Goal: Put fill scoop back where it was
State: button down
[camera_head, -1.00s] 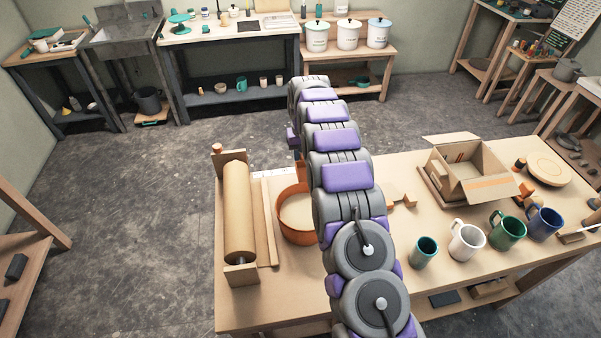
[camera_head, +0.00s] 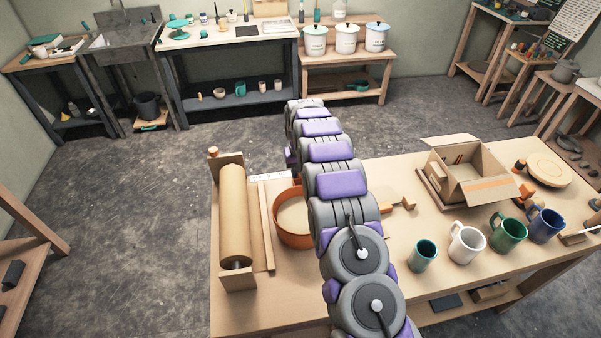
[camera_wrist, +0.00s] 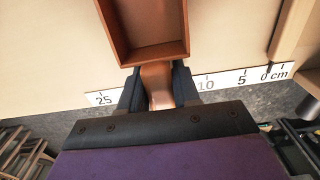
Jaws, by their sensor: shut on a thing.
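The fill scoop (camera_wrist: 146,28) is an orange-brown, box-shaped scoop with an open top and a short handle (camera_wrist: 157,84). In the wrist view, my gripper (camera_wrist: 158,86) is shut on that handle, and the scoop's tray extends toward the top of the picture. The scoop is over the pale tabletop (camera_wrist: 55,45), near the edge with the printed ruler (camera_wrist: 239,79). I cannot tell whether its underside touches the table. In the head view my arm hides the gripper and scoop.
On the workbench (camera_head: 300,318), a paper roll (camera_head: 235,215) and an orange tub (camera_head: 294,238) stand left of my arm. An open carton (camera_head: 470,172), a white mug (camera_head: 467,244) and other cups stand to the right. Bare tabletop shows at the front.

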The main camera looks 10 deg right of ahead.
jog(key=shift+a+f, duration=0.4)
jog(key=shift+a, duration=0.35)
jog(key=c, duration=1.3)
grip_release()
jog(key=shift+d, duration=0.1)
jog(key=o, duration=0.5)
jog(key=shift+d, duration=0.4)
jog(key=shift+s+a, duration=0.1)
jog(key=shift+a, duration=0.1)
